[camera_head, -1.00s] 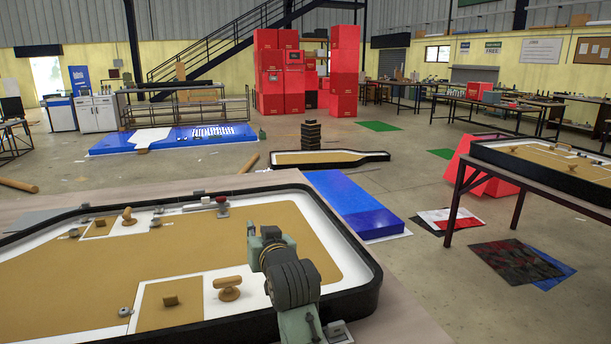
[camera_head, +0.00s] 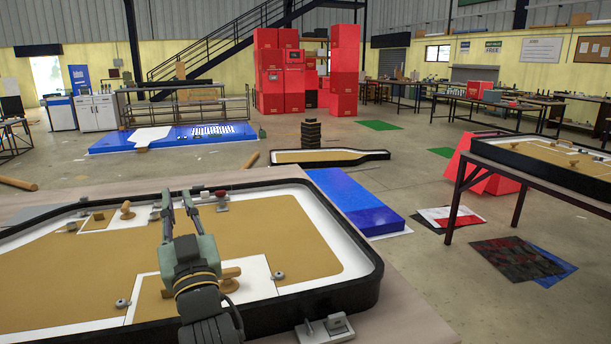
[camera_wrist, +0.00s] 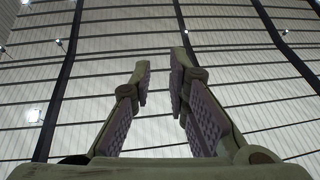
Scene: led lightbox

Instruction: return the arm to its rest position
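My gripper (camera_head: 177,200) is over the left-middle part of the black-rimmed lightbox board (camera_head: 372,275) in the head view. Its two fingers point up and away, stand apart and hold nothing. In the wrist view, the fingers (camera_wrist: 160,85) show a gap between their pads, with only the ribbed roof or wall behind them. My gripper and wrist hide part of the board and part of the wooden knob (camera_head: 230,273) beside them.
A second wooden knob (camera_head: 127,210) and a small red-topped part (camera_head: 221,195) are at the board's far side. A small grey box (camera_head: 325,328) sits at the near edge. The board's right half is clear. A blue block (camera_head: 350,200) lies beyond the table.

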